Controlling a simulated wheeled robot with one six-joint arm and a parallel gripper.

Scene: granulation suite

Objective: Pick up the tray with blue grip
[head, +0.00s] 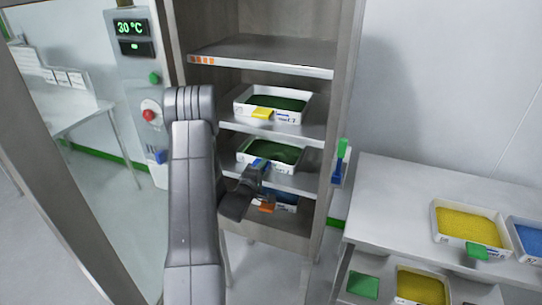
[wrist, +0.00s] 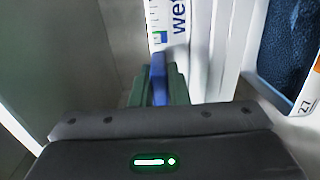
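The tray with blue grip (head: 291,166) is white with dark green contents and sits on the cabinet's middle shelf in the head view. Its white front with a printed label (wrist: 181,45) shows in the wrist view. The blue grip (wrist: 158,72) stands between my gripper's green fingertips (wrist: 159,88), which appear to press on it from both sides. In the head view my gripper (head: 258,172) reaches in from the left at the tray's front and hides part of its front wall and the grip.
A tray with yellow grip (head: 273,111) stands one shelf above. A tray with orange grip and blue contents (head: 283,206) stands below, partly hidden; blue contents (wrist: 291,42) also show at right in the wrist view. The cabinet's right post (head: 328,180) is close. A side table (head: 395,200) holds more trays.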

